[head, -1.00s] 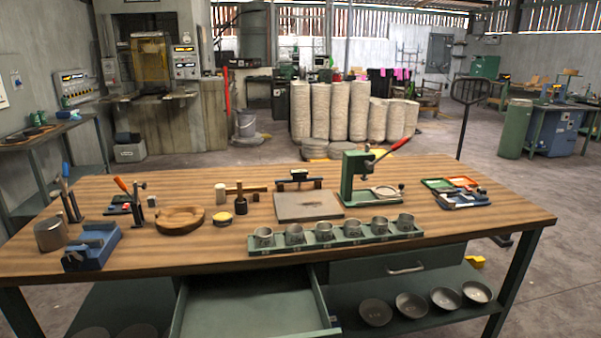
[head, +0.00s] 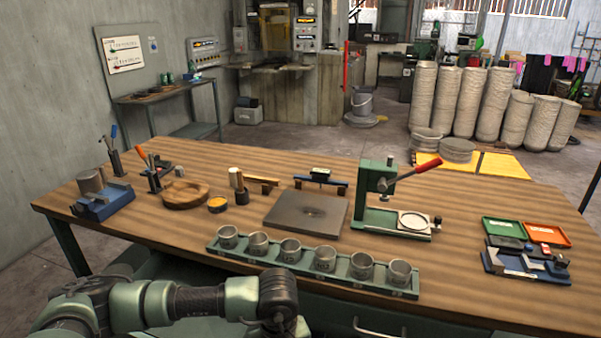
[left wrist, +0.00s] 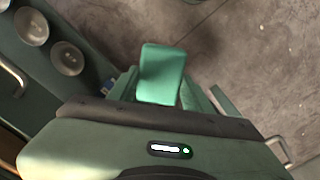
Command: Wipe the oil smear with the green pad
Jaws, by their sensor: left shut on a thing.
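The green pad (left wrist: 162,72) shows in the left wrist view. My left gripper (left wrist: 160,101) is shut on it and holds it over the concrete floor, beside the bench. In the head view my left arm comes in at the bottom left, and its gripper is out of the picture. A dark smudge (head: 315,212), which looks like the oil smear, marks the middle of the flat grey plate (head: 285,211) on the bench. The pad is well away from the plate. My right gripper is in neither view.
A green rack (head: 300,277) of several metal cups stands in front of the plate. Metal bowls (left wrist: 67,58) sit low beside my left gripper.

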